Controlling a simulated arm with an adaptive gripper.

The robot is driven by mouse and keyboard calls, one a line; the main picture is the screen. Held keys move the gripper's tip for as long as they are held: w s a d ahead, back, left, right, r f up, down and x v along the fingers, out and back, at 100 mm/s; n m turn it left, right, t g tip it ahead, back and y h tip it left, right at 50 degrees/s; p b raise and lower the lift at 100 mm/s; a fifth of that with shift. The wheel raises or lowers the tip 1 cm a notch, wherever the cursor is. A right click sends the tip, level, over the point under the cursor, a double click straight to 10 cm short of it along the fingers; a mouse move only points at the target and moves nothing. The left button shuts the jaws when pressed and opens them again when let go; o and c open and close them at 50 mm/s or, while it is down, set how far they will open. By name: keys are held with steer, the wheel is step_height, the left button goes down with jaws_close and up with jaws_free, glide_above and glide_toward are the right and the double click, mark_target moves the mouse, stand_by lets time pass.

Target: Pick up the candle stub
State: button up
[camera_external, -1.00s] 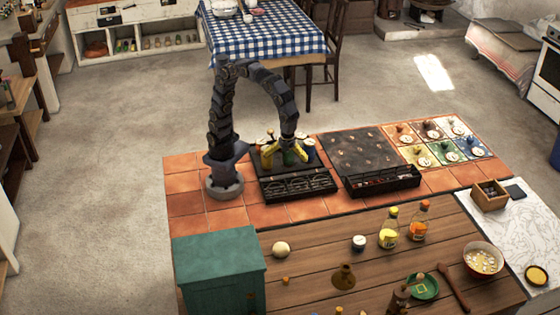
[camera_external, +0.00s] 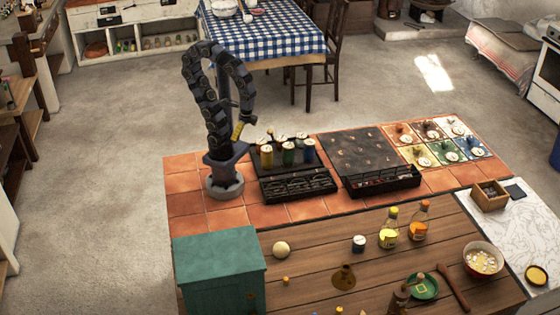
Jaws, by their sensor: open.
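My gripper (camera_external: 238,131), with yellow fingers, hangs beside my own column, left of the coloured cylinders and above the tiles. It is open, and nothing shows in it. No object is clearly recognisable as the candle stub at this size. A small orange-tan stub (camera_external: 286,281) stands on the wooden counter (camera_external: 315,262), far from my gripper; I cannot tell if it is a candle or a cork. A similar small piece (camera_external: 339,310) is at the bottom edge.
Yellow, green and blue cylinders (camera_external: 289,152) stand on a dark board behind a black tray (camera_external: 298,184). Another black tray (camera_external: 382,182) is to the right.

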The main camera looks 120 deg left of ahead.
steer(key=c, duration=0.8)
